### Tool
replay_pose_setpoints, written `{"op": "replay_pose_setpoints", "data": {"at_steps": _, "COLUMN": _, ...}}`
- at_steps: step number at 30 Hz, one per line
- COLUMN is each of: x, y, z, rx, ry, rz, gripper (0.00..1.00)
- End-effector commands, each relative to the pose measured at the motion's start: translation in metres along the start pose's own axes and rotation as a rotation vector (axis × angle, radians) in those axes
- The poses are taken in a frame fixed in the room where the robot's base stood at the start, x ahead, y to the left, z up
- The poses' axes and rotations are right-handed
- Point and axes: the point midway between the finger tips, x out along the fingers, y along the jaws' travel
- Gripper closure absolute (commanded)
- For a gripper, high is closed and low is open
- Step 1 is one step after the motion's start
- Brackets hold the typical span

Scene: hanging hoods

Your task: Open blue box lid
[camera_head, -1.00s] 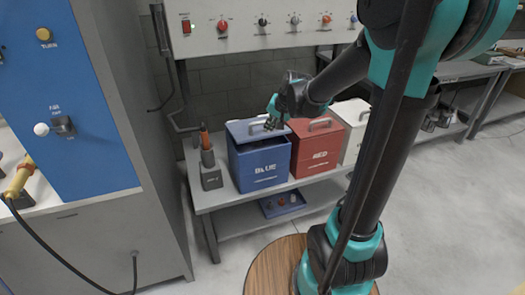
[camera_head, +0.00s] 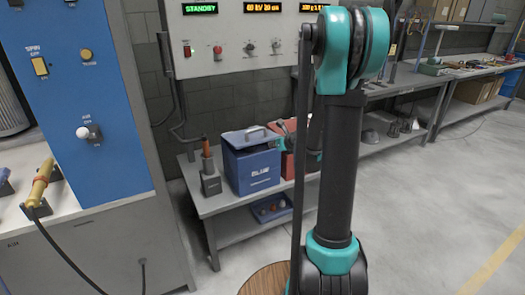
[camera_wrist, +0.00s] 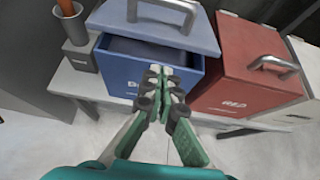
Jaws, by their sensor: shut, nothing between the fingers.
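The blue box (camera_head: 252,170) stands on the grey bench, its front lettering facing out. Its lid (camera_head: 238,139), with a grey handle, sits over the top. In the wrist view the lid (camera_wrist: 112,14) is set back or raised from the front rim of the blue box (camera_wrist: 125,76), and a dark strip of the inside shows; I cannot tell whether it is tilted or slid. My gripper (camera_wrist: 160,74) is shut and empty, its fingertips in front of the open strip near the right part of the box. In the head view my arm mostly hides the gripper.
A red box (camera_wrist: 240,85) with a closed lid and handle stands close on the right. A grey holder with an orange-topped tool (camera_head: 209,178) is on the left. A blue tray (camera_head: 270,208) lies on the lower shelf. A control panel hangs above.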

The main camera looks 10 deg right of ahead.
Motion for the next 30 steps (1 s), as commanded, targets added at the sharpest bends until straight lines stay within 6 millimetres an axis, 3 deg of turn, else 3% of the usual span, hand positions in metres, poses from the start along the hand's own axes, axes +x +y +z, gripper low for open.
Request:
{"op": "replay_pose_setpoints", "data": {"at_steps": 5, "x": 0.011, "y": -0.001, "z": 0.0, "rx": 0.014, "ry": -0.003, "rz": -0.001, "gripper": 1.0}}
{"op": "replay_pose_setpoints", "data": {"at_steps": 21, "x": 0.088, "y": 0.0, "z": 0.001, "rx": 0.01, "ry": -0.002, "rz": 0.0, "gripper": 1.0}}
{"op": "replay_pose_setpoints", "data": {"at_steps": 30, "x": 0.1, "y": 0.0, "z": 0.0, "rx": 0.011, "ry": -0.001, "rz": -0.001, "gripper": 1.0}}
